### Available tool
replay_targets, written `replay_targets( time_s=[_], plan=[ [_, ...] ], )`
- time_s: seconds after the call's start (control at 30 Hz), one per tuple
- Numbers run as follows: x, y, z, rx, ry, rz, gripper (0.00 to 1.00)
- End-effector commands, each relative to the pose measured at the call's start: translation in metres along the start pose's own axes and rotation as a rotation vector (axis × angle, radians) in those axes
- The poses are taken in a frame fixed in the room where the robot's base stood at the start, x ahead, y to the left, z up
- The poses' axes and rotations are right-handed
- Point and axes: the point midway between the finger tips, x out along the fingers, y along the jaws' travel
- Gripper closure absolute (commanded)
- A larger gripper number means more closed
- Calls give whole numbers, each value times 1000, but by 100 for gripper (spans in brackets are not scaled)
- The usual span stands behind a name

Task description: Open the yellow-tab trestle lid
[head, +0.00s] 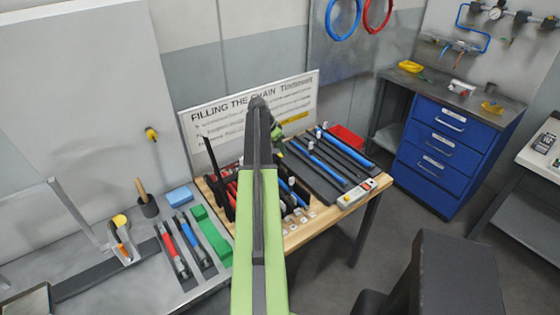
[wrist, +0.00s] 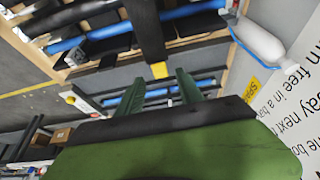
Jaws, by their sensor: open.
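In the wrist view, a dark, strap-like lid (wrist: 147,28) runs down from the top edge and ends in a yellow tab (wrist: 159,70). My gripper (wrist: 156,77) is open, with its two green fingers on either side of the tab in the picture. I see no contact, and the gap in depth is hard to tell. In the head view, my green arm covers the middle of the wooden-topped trestle (head: 318,222), and I cannot make out the yellow-tab lid there. My gripper is mostly hidden behind the arm.
Dark trays with blue rods (head: 318,160) lie on the trestle's right, with a red bin (head: 346,136) behind. A lettered sign (head: 300,98) stands at its back. A grey bench (head: 95,285) with tools adjoins left.

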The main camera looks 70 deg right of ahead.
Motion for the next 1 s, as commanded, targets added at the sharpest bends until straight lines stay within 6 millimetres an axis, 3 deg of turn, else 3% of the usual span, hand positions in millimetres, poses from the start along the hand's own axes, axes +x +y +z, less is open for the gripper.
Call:
replay_targets(
  time_s=[0.03,0.1,0.4,0.73,1.0],
  plan=[
    [17,-1,3,0,0,0,56],
    [23,-1,2,-1,0,0,56],
    [23,-1,0,-2,0,-1,56],
    [22,-1,1,-2,0,0,98],
    [22,-1,1,-3,0,0,100]
  ],
)
